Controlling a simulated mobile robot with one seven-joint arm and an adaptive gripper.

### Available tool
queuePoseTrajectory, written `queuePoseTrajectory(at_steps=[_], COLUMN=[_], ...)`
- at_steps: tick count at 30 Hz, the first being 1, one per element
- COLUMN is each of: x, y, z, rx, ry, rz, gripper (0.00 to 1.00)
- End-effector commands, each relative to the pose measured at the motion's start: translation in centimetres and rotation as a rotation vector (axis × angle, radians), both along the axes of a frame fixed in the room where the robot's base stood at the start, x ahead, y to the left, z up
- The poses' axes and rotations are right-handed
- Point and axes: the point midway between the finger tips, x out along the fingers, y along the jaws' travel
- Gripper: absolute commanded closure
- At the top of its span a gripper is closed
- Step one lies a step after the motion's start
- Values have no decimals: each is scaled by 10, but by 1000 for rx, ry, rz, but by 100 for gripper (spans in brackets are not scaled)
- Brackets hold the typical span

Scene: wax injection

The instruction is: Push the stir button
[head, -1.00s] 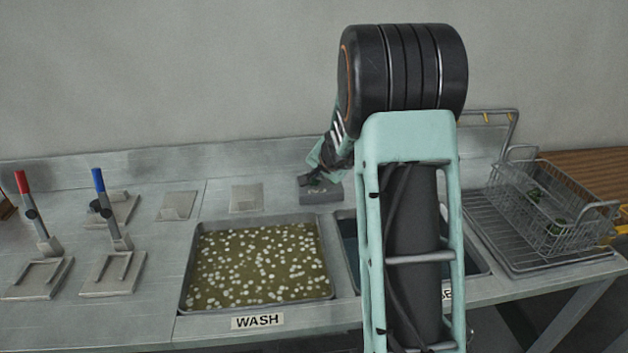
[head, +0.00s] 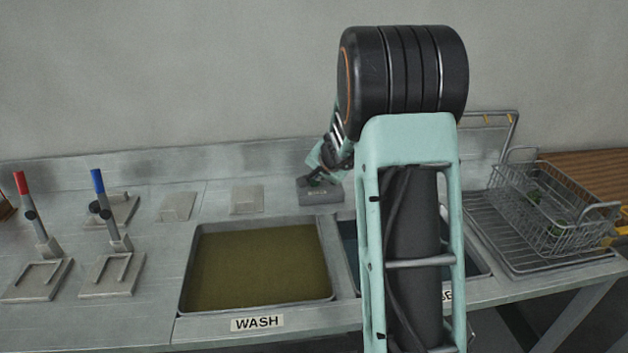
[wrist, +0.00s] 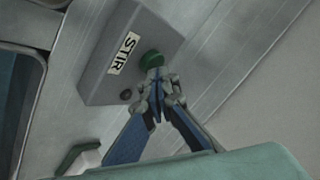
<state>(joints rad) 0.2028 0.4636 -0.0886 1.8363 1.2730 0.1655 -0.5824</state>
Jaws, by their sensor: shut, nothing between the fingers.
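The stir box (wrist: 110,82) is a grey box with a white STIR label and a green button (wrist: 151,59) on top. In the head view the box (head: 322,197) stands on the counter behind the sinks. My gripper (wrist: 157,82) is shut and empty, its fingertips right at the green button's near edge in the wrist view. I cannot tell whether they touch it. In the head view my gripper (head: 319,177) is over the box, small and partly merged with my arm, and the button is not clear there.
The wash basin (head: 183,285) holds plain olive-brown liquid. A second basin beside it is mostly hidden by my arm. A wire basket (head: 575,235) stands on a rack at the right. Red (head: 28,200) and blue (head: 105,200) levers stand at the left.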

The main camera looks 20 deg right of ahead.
Motion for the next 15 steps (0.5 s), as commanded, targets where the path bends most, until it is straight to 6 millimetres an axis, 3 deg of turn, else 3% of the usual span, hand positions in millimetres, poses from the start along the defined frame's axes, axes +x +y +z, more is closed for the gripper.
queuePoseTrajectory(at_steps=[15], x=[0], y=[0], z=[52], rx=[-1], ry=[-2], rz=[0], gripper=[100])
